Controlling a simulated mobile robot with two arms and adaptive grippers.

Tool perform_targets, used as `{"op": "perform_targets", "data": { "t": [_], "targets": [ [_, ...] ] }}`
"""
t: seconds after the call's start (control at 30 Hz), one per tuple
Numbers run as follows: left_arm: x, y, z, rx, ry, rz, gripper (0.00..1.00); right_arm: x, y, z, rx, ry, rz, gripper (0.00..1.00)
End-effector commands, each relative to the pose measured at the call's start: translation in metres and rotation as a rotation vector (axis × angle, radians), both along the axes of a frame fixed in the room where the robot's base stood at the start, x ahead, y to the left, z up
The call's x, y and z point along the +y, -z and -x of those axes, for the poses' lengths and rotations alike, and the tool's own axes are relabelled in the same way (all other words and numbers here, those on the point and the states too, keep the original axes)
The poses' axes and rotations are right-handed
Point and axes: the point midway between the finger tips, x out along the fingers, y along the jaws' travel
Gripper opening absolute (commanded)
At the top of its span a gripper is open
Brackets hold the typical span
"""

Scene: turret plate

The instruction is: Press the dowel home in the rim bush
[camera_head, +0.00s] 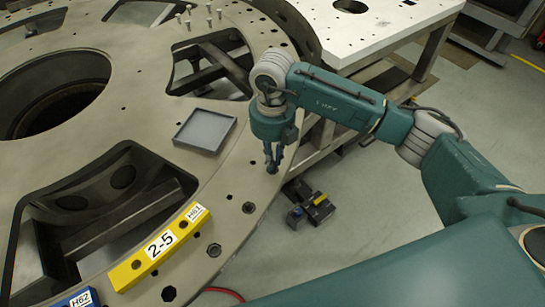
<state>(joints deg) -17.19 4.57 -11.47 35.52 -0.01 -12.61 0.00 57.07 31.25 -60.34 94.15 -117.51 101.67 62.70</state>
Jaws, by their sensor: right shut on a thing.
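My right gripper (272,166) points down over the outer rim of the large round turret plate (140,80), right of a grey tray. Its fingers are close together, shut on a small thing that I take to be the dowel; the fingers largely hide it. I cannot tell whether its lower end touches the rim. Several dark-ringed holes or bushes show along the rim, one (249,207) below the gripper and another (214,250) farther down. I cannot tell which is the rim bush of the task. My left gripper is not in view.
The shallow grey tray (205,130) looks empty. A yellow block marked 2-5 (158,248) and a blue block (76,300) lie on the rim. Several pins (188,22) stand at the top. A white-topped table (375,25) is behind; dark boxes (312,205) lie on the floor.

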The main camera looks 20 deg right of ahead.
Motion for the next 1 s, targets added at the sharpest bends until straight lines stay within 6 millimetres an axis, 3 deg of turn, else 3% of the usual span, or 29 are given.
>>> {"op": "perform_targets", "data": {
  "t": [1.0],
  "targets": [
    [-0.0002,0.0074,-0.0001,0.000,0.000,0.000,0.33,-0.0001,0.0111,0.0018,0.005,-0.001,0.001,0.00]
  ]
}}
